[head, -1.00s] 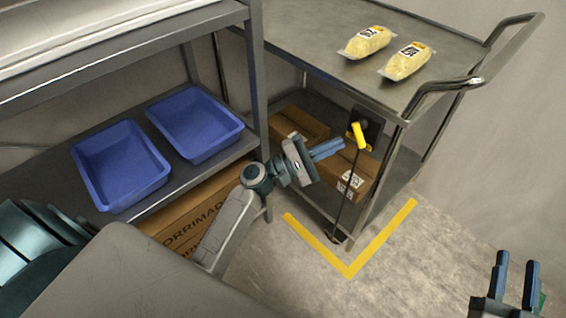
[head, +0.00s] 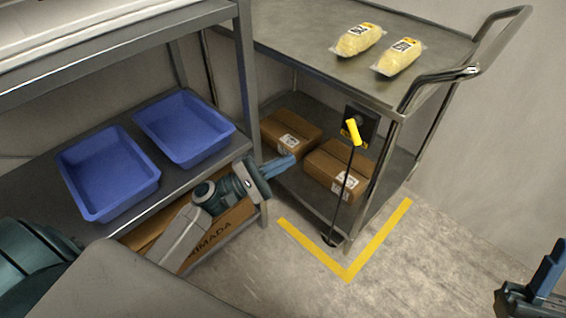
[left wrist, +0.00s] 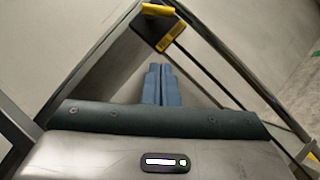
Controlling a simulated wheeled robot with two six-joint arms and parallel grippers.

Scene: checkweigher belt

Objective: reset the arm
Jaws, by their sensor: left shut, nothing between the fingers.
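My left gripper (head: 279,166) is in front of the shelf post and the cart's lower shelf in the head view. Its blue fingers are together and hold nothing. The shut fingers also show in the left wrist view (left wrist: 161,86). My right gripper (head: 548,275) is partly in view at the lower right edge, cut off by the frame. Its finger spacing is not clear.
A metal cart (head: 290,45) holds two yellow packs (head: 358,40) on top and cartons (head: 338,168) below. A yellow-handled lever (head: 353,131) stands at its side. Two blue bins (head: 108,172) sit on the shelf at left. Yellow tape (head: 347,277) marks open floor.

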